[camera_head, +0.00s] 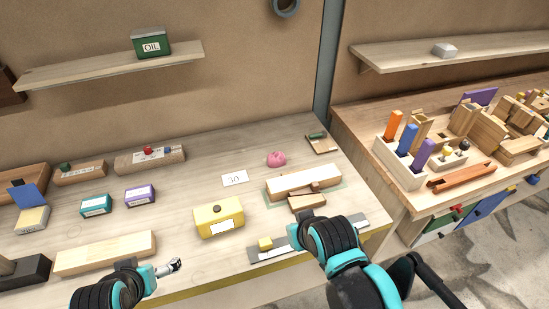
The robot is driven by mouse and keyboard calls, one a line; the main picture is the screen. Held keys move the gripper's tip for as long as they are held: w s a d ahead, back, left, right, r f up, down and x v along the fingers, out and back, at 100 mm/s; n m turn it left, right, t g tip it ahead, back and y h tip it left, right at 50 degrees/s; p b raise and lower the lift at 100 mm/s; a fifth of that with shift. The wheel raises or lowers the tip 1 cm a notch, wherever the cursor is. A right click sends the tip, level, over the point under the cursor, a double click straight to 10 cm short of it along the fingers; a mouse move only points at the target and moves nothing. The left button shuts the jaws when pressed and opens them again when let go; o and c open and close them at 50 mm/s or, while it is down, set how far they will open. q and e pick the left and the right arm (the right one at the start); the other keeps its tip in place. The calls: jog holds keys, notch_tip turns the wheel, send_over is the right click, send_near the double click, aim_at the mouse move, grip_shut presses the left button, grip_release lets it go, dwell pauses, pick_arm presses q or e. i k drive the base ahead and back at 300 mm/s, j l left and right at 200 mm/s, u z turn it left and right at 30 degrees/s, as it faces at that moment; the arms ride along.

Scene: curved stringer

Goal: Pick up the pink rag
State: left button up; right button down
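The pink rag (276,158) is a small crumpled lump on the pale wooden workbench (200,165), toward the back and right of centre. My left gripper (174,266) is low at the front edge of the bench, well to the left of the rag and apart from it. It is too small to tell if its fingers are open or shut. My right arm reaches in at the front right, nearer to me than the rag. Its gripper (294,233) is mostly hidden by its own links, so its fingers cannot be made out. Neither gripper touches the rag.
Wooden blocks (303,181) lie in front of the rag, and a white card (235,178) lies left of it. A yellow box (218,217) and a grey metal strip (268,251) are nearer the front. A small board (321,144) lies right of the rag.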

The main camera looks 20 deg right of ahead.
aim_at(276, 160)
jog(key=l+u, duration=0.35)
jog(key=k+l+u, duration=0.1)
jog(key=l+u, duration=0.25)
jog(key=l, duration=0.2)
jog(key=k+l+u, duration=0.15)
jog(key=l+u, duration=0.2)
